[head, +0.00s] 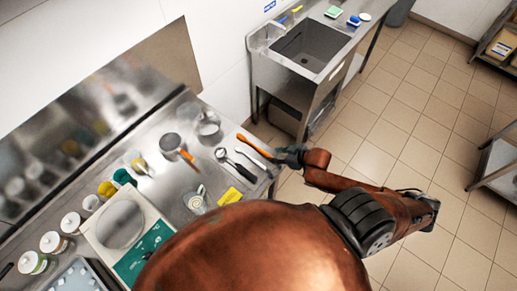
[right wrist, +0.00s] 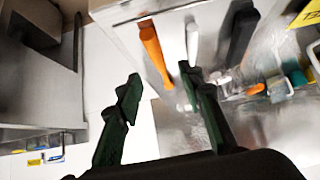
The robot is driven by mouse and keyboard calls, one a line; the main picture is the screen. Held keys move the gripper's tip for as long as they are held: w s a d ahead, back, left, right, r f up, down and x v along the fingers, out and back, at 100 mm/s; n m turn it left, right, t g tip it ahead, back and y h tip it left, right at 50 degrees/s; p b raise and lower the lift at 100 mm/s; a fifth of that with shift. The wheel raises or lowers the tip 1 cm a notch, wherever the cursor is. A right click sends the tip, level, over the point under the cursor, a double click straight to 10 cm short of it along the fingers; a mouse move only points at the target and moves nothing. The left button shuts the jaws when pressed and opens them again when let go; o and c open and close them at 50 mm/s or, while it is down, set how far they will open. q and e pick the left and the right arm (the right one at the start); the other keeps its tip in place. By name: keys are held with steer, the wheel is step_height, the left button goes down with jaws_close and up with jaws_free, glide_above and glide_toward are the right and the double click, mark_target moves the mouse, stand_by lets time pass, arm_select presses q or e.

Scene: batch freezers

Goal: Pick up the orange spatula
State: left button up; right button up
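The orange spatula (head: 254,146) lies near the right end of the steel counter in the head view. In the right wrist view the orange spatula (right wrist: 153,50) shows at the upper middle, just beyond the fingertips. My right gripper (head: 284,155) is at the counter's right edge, close to the spatula's near end. In the right wrist view its two dark fingers (right wrist: 160,82) are spread apart with nothing between them. My left gripper is not in view.
A white-handled tool (right wrist: 192,42) and a black-handled tool (right wrist: 241,32) lie beside the spatula. A steel sink (head: 311,46) is beyond; open floor lies right.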

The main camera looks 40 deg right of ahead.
mark_target(266, 153)
steer(key=p+x, duration=0.1)
steer(key=x, duration=0.6)
steer(key=shift+w+d+f, duration=0.1)
steer(key=shift+w, duration=0.05)
steer(key=shift+c, duration=0.4)
jaws_close()
